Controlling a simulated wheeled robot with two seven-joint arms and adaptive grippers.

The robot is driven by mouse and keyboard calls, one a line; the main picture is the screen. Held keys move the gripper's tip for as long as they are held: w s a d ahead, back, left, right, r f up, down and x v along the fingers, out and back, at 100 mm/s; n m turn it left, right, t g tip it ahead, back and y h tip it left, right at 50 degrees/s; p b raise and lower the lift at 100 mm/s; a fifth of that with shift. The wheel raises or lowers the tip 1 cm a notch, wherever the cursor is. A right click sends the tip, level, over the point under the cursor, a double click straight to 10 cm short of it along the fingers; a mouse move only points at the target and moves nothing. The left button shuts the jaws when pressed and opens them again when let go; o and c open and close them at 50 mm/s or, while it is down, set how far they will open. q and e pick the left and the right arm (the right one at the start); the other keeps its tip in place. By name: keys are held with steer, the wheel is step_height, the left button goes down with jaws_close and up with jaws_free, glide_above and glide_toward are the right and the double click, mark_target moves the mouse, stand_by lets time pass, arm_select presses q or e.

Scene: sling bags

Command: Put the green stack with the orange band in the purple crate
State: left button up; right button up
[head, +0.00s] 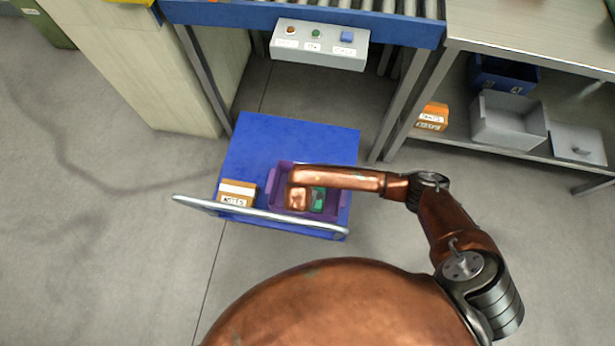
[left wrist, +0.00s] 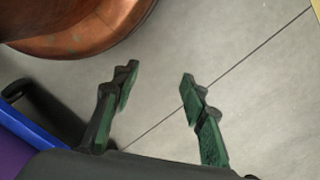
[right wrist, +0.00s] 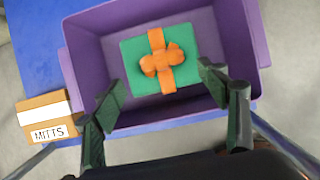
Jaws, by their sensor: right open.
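The green stack with the orange band (right wrist: 128,55) lies flat inside the purple crate (right wrist: 230,30), on its floor, in the right wrist view. The orange band has a knot on top. My right gripper (right wrist: 161,80) is open above the crate, with its fingers apart on either side of the stack's near part. Nothing is held in it. In the head view my right arm covers much of the crate (head: 271,182). My left gripper (left wrist: 160,78) shows only in the left wrist view, open and empty over bare floor.
The crate stands on a blue cart (head: 300,133) with a metal handle (head: 262,219). An orange MITTS box (head: 237,190) sits left of the crate. Behind are a roller conveyor (head: 310,12) and a shelf unit (head: 545,45) with bins.

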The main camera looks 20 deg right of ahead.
arm_select(q)
steer(key=shift+s+a+f, duration=0.1)
steer(key=shift+a+f, duration=0.05)
steer(key=shift+f, duration=0.85)
stand_by(0.8)
